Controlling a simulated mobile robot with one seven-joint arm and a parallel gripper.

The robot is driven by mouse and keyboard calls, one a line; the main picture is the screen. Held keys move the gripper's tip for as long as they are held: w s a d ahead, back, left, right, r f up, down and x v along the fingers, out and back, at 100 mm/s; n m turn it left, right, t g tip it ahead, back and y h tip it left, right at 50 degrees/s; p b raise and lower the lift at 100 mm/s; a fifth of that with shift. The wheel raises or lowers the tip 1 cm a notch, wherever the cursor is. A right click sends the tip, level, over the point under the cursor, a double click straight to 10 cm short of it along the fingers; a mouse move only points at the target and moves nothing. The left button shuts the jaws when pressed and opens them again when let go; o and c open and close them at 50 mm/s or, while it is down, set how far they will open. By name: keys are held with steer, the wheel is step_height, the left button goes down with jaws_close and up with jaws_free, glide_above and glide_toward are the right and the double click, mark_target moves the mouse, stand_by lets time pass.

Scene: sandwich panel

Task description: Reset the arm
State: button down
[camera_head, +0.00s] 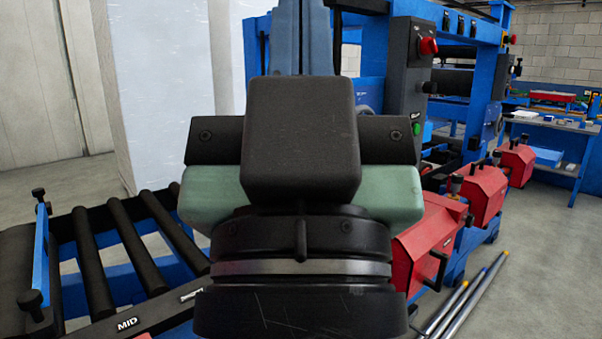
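My gripper (302,140) fills the middle of the head view, seen from behind at close range. Its dark block and crossbar sit above a round black wrist with a metal band. Pale green parts stick out on both sides below the crossbar. A blue-grey upright shape (302,38) shows just above the dark block; I cannot tell whether it belongs to my gripper or to the place behind. I cannot make out the fingertips, so whether they are open or shut, and whether they hold anything, is hidden.
A roller conveyor (98,262) marked MID lies at the left. A tall white panel (160,85) stands behind it. A blue machine frame with a control box (408,85) and red housings (428,245) runs along the right. Rods (468,300) lie on the floor at lower right.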

step_height(320, 180, up, 18)
steer(key=p, duration=1.6)
steer(key=shift+r, duration=0.25)
